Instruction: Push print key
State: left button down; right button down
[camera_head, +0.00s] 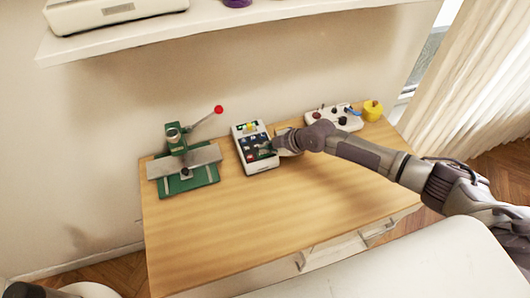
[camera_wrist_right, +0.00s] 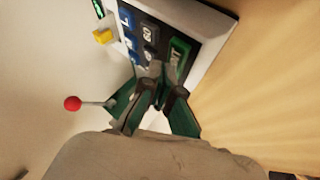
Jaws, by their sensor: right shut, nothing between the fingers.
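A small white key panel (camera_head: 262,163) with dark and blue keys and a yellow part lies on the wooden table; it also shows close up in the right wrist view (camera_wrist_right: 211,22). A green-edged key (camera_wrist_right: 178,55) is near the panel's edge in that view; I cannot read its label clearly. My right gripper (camera_head: 272,148) reaches in from the right over the panel's lower right. In the right wrist view its fingertips (camera_wrist_right: 159,82) are together, empty, close to the keys beside the green-edged one. I cannot tell whether they touch. My left gripper is out of view.
A green press (camera_head: 188,178) with a red-knobbed lever (camera_head: 218,109) stands left of the panel. A white board with spools (camera_head: 335,119) and a yellow object (camera_head: 373,110) sit at the back right. The table front (camera_head: 240,220) is clear. A shelf (camera_head: 150,35) hangs above.

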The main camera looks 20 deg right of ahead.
jog(key=shift+f+b, duration=0.4)
jog(key=shift+b, duration=0.05)
dwell(0.3)
jog(key=shift+r, duration=0.2)
jog(key=shift+r+p, duration=0.5)
jog(key=shift+r, duration=0.2)
jog(key=shift+r, duration=0.1)
notch_tip(320, 180, up, 5)
jog(key=p, duration=0.3)
jog(key=shift+p, duration=0.3)
dwell(0.6)
